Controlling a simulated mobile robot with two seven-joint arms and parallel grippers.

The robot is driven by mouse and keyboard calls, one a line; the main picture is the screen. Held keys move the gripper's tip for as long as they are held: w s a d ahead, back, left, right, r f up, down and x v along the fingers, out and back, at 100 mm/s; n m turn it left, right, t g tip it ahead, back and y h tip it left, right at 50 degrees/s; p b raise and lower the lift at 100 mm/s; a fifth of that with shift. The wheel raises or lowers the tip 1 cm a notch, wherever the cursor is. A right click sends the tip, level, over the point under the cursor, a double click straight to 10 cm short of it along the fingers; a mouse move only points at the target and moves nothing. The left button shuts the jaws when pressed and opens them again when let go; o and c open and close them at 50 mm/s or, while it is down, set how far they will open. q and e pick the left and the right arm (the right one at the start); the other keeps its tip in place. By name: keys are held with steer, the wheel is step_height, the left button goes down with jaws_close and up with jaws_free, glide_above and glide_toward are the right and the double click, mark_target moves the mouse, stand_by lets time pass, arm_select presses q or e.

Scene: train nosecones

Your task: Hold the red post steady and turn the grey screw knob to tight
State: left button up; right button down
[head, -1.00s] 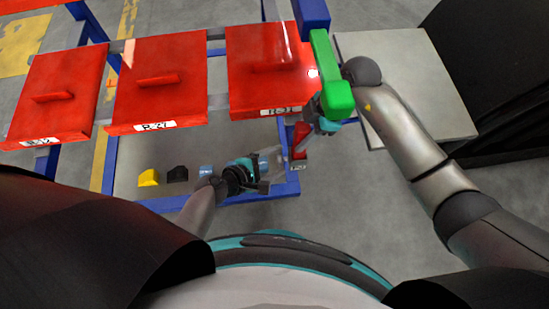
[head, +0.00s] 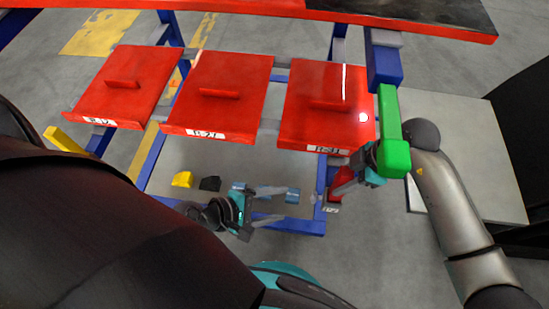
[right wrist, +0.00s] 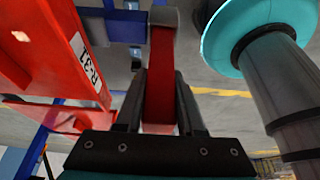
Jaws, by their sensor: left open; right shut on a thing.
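The red post (right wrist: 160,85) stands between the two fingers of my right gripper (right wrist: 160,98) in the right wrist view, and the gripper is shut on it. A grey piece (right wrist: 163,17) caps the post's far end; I cannot tell if it is the screw knob. In the head view the red post (head: 336,188) shows below the right-hand red panel, partly hidden by my right gripper (head: 343,184). My left gripper (head: 284,203) is open and empty, left of the post and apart from it, its fingers pointing right. No knob is clearly made out in the head view.
Three red panels with handles, one marked R-31 (head: 326,105), lie on a blue frame (head: 285,226). A yellow block (head: 182,179) and a black block (head: 210,183) lie left of my left gripper. A grey platform (head: 465,140) stands at the right.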

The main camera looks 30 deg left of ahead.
stand_by(0.4)
steer(key=shift+c, duration=2.2)
jaws_free()
